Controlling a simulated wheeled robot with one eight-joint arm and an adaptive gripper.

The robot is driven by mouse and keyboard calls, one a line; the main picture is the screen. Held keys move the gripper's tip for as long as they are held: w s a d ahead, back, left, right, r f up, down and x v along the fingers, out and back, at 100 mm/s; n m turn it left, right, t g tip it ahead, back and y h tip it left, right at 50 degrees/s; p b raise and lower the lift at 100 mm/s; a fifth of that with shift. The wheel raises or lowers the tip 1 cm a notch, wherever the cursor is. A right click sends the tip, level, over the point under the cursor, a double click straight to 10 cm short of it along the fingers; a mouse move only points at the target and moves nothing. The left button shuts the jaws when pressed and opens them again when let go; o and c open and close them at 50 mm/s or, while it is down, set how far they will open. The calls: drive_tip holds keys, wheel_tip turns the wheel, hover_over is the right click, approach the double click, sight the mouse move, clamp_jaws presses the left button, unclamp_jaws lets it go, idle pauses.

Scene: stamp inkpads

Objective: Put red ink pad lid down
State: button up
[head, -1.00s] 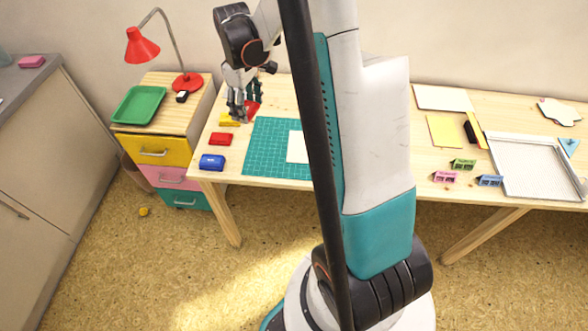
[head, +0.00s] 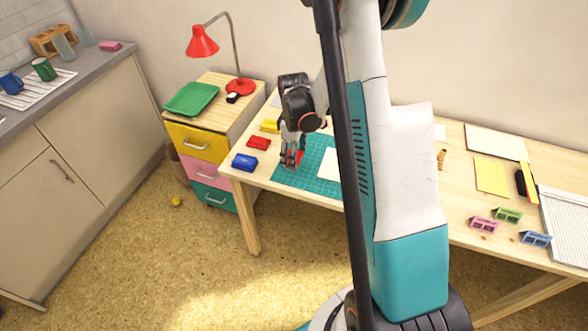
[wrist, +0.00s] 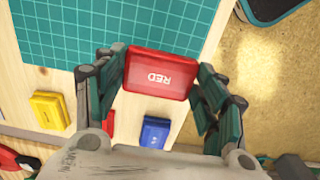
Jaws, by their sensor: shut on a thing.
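My gripper (head: 291,160) is over the left part of the teal cutting mat (head: 314,180). It is shut on the red ink pad lid (wrist: 160,73), which lies between its fingers with the word RED showing in the wrist view. The lid looks raised above the table, though its exact height is hard to tell. A red ink pad (head: 258,143) sits on the wood left of the mat; in the wrist view a finger partly hides it. A blue ink pad (head: 245,162) and a yellow ink pad (head: 270,126) sit on either side of it.
A white sheet (head: 328,165) lies on the mat, partly hidden by my arm. A drawer unit (head: 196,143) with a green tray (head: 189,99) and red lamp (head: 203,41) stands left of the table. The mat's near-left area is clear.

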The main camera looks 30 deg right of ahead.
sight(294, 172)
drive_tip(key=shift+f+b, duration=0.75)
drive_tip(key=shift+f, duration=2.1)
drive_tip(key=shift+f, duration=0.2)
drive_tip(key=o, duration=0.8)
drive_tip(key=shift+r, duration=0.1)
wheel_tip(294, 172, up, 12)
drive_tip(key=p, duration=0.4)
drive_tip(key=shift+r, duration=0.15)
